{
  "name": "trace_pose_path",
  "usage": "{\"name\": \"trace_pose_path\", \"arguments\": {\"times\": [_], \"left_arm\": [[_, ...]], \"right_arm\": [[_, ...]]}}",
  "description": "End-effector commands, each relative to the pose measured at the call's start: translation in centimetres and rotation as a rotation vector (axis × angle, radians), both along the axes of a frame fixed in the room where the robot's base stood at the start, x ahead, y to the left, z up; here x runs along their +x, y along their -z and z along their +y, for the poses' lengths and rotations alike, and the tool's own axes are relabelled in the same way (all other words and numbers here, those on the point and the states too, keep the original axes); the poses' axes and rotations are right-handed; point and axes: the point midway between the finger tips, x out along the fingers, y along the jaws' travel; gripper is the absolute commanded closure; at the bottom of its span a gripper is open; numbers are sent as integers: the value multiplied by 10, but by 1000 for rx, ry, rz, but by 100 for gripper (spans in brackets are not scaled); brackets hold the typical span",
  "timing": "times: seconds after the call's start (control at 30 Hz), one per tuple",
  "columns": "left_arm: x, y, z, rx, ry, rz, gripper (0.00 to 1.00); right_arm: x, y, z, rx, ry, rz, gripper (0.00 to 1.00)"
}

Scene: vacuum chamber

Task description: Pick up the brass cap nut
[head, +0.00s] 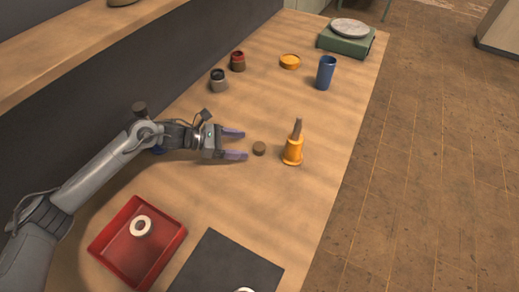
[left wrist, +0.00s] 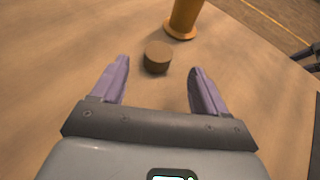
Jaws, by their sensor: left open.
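The brass cap nut looks to be the small round brown piece (head: 259,148) lying on the wooden table just ahead of my left gripper. My left gripper (head: 241,144) is open, low over the table, with its two purple fingers apart and nothing between them. In the left wrist view the brown piece (left wrist: 157,57) sits just beyond the fingertips (left wrist: 160,72), roughly centred between them. My right gripper is not in the head view; a dark shape (left wrist: 308,57) at the right edge of the left wrist view is too cut off to identify.
An orange stand with a brown peg (head: 293,150) stands close behind the piece. A red tray (head: 110,240) with a white ring (head: 141,226), a dark mat (head: 225,265), a blue cup (head: 326,73), two small jars (head: 218,80), an orange lid (head: 290,61) and a green scale (head: 345,42) surround it.

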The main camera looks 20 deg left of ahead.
Motion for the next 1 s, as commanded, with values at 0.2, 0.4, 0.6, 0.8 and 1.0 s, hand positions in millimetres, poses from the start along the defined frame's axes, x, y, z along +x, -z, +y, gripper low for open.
{"name": "trace_pose_path", "arguments": {"times": [0.2, 0.4, 0.6, 0.8, 1.0], "left_arm": [[5, 5, -10, 0, 0, 0, 26], [17, 16, -28, -3, 1, 0, 26], [27, 23, -45, -1, 0, 0, 26], [29, 24, -48, 1, -1, 0, 26], [28, 24, -48, 1, -1, 0, 38]], "right_arm": [[0, 3, -2, -9, -5, 0, 31], [0, 10, -2, -9, -6, 0, 31], [0, 14, -2, -8, -6, 0, 31], [0, 14, -1, -4, -3, 0, 31], [0, 14, 0, 1, 1, 1, 31]]}}
